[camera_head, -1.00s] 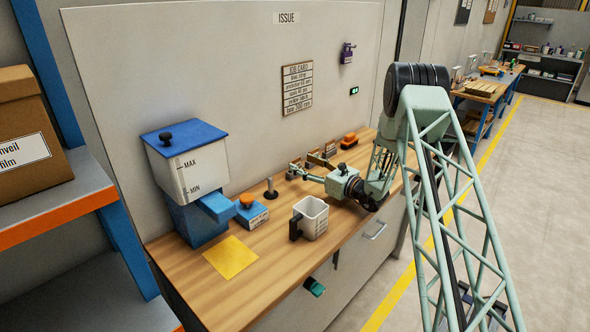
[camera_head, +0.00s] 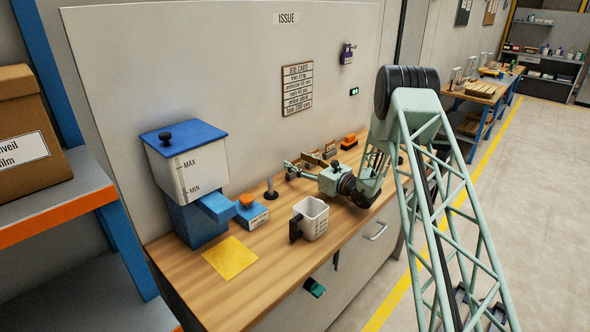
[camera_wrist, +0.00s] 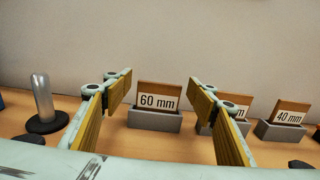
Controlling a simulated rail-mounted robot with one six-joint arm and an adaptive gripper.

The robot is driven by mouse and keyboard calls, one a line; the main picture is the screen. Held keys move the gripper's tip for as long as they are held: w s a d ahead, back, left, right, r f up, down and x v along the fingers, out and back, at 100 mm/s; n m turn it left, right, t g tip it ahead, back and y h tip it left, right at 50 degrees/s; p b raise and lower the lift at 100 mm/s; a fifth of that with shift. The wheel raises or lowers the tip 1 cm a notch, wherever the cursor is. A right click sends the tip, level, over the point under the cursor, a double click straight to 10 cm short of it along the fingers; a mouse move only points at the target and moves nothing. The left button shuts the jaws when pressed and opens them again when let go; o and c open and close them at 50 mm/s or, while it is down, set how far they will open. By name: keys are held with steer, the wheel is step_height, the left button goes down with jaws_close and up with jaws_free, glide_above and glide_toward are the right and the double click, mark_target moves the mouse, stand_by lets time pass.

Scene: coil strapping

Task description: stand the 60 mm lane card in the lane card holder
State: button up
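The 60 mm card (camera_wrist: 158,96) is a brown-backed card with a white label, upright in a grey slotted block (camera_wrist: 154,120) in the wrist view. My gripper (camera_wrist: 161,82) is open and empty, its wood-coloured finger pads left and right of that card in the picture, apart from it. In the head view my gripper (camera_head: 290,171) is low over the back of the bench, by the row of cards. A second card (camera_wrist: 236,106) is partly hidden by my right finger. A 40 mm card (camera_wrist: 289,112) stands further right. I cannot pick out a separate lane card holder.
A dark-based metal post (camera_wrist: 43,98) stands left of the cards. The bench (camera_head: 185,270) also bears a white cup (camera_head: 313,219), a blue-lidded dispenser (camera_head: 190,180), a yellow sheet (camera_head: 230,257) and an orange-topped blue box (camera_head: 250,212). A wall panel (camera_head: 230,60) rises behind.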

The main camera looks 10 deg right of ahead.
steer(key=c, duration=0.7)
steer(key=shift+r, duration=0.15)
steer(key=shift+c, duration=0.2)
steer(key=s+d+r+p, duration=0.1)
steer(key=s+r, duration=0.1)
steer(key=s, duration=0.6)
steer(key=s+d+r+p, duration=0.1)
steer(key=s+r, duration=0.1)
steer(key=s, duration=0.6)
steer(key=shift+d+r, duration=0.15)
steer(key=shift+r, duration=0.2)
steer(key=shift+o, duration=0.5)
steer(key=shift+w, duration=0.1)
steer(key=c, duration=0.4)
steer(key=shift+r, duration=0.1)
steer(key=shift+r, duration=0.2)
